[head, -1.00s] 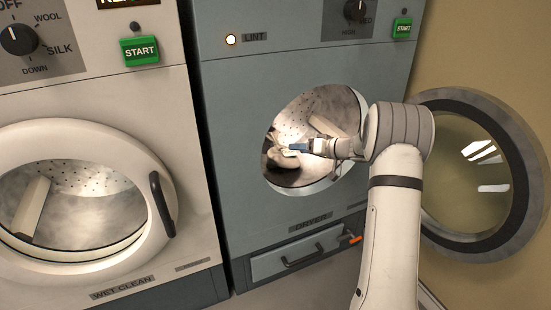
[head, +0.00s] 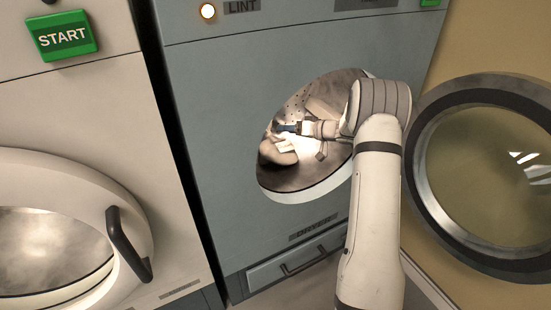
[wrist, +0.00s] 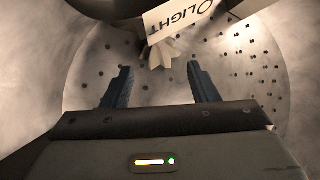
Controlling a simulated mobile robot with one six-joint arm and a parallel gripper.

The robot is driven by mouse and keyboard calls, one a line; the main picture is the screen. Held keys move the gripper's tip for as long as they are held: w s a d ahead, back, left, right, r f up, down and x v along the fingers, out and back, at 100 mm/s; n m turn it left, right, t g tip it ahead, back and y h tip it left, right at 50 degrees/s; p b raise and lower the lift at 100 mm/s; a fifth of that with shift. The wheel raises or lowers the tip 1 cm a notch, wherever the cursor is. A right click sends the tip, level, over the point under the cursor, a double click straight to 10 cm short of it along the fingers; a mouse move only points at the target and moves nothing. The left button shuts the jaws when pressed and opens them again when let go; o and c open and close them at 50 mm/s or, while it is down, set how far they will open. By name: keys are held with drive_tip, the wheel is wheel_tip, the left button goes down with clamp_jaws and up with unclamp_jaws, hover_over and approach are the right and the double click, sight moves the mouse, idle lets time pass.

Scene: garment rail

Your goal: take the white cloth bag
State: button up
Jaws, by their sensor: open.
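A white cloth bag (wrist: 178,24) with dark printed letters, upside down in the picture, shows at the top of the wrist view. Its gathered neck (wrist: 166,53) points down toward my gripper (wrist: 161,80). The two dark fingers are apart and empty. The neck lies beyond the fingertips, roughly in line with the gap between them, and nothing touches it. In the head view my gripper (head: 286,128) is inside the dryer drum, above a pale lump (head: 277,153) and a bright white patch; I cannot tell how these divide into bag and other things.
The round dryer opening (head: 300,195) surrounds my arm, with its rim close on the right. The open glass door (head: 440,240) stands right of my arm. A white washer with a dark door handle (head: 127,243) is at left. Perforated drum wall (wrist: 258,60) lies around the bag.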

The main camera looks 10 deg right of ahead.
drive_tip(key=shift+w+a+f, duration=0.25)
drive_tip(key=shift+a+f, duration=0.15)
drive_tip(key=shift+f, duration=0.1)
drive_tip(key=shift+w+a+f, duration=0.25)
drive_tip(key=shift+a+f, duration=0.1)
drive_tip(key=shift+f, duration=0.15)
drive_tip(key=shift+b+x, duration=1)
drive_tip(key=shift+x, duration=1.9)
drive_tip(key=shift+a+r, duration=0.1)
drive_tip(key=shift+r, duration=0.05)
drive_tip(key=shift+c, duration=0.3)
clamp_jaws()
